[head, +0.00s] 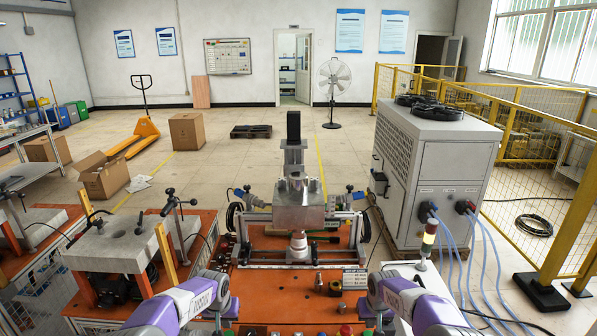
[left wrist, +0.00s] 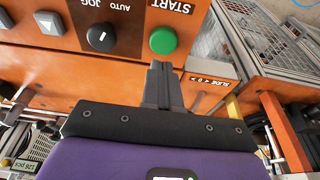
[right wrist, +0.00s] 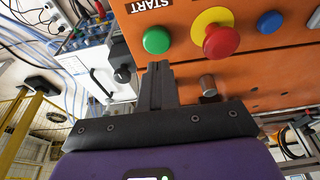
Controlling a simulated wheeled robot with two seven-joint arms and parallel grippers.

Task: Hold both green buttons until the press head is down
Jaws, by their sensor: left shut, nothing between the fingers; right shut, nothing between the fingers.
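In the left wrist view a round green START button (left wrist: 163,40) sits on the orange panel, just beyond the tips of my left gripper (left wrist: 160,66). In the right wrist view another green START button (right wrist: 156,40) lies just beyond the tips of my right gripper (right wrist: 158,66). Both grippers are shut and empty. Whether the tips touch the buttons cannot be told; neither button looks covered. In the head view the grey metal press block (head: 298,208) stands at the middle of the machine, above a pale cone-shaped part (head: 298,243).
A red mushroom button on a yellow collar (right wrist: 220,38) and a blue button (right wrist: 269,22) are right of the right-hand green button. A JOG/AUTO selector (left wrist: 101,38) is beside the left-hand one. A signal lamp (head: 427,243) stands right of the orange bench (head: 265,300).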

